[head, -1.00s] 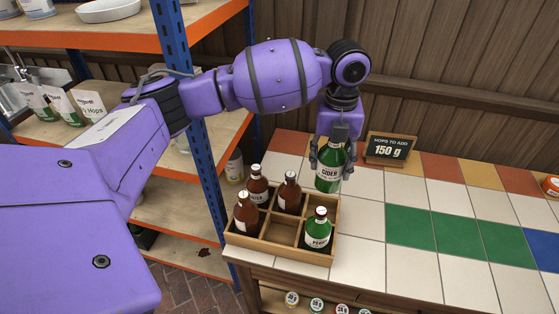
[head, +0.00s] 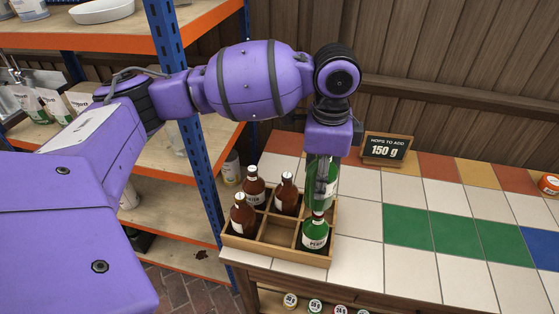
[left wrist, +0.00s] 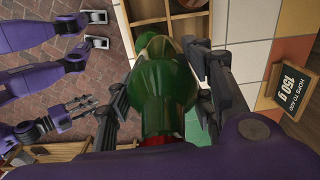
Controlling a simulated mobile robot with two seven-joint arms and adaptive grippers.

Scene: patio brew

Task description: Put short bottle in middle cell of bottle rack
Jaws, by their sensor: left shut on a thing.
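My left gripper (head: 321,178) is shut on a green bottle with a pale label, the cider bottle (left wrist: 165,85). It holds the bottle over the back right of the wooden bottle rack (head: 296,256); in the head view the fingers cover much of it. I cannot tell whether its base touches the rack. Another green bottle, labelled perry (head: 315,237), stands in the front right cell. The front cell beside it (head: 275,234) is empty.
Brown bottles stand in the rack at back left (head: 255,188), back middle (head: 286,194) and front left (head: 243,215). A hops sign (head: 387,148) stands behind, to the right. A blue shelf post (head: 185,90) is left of the rack.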

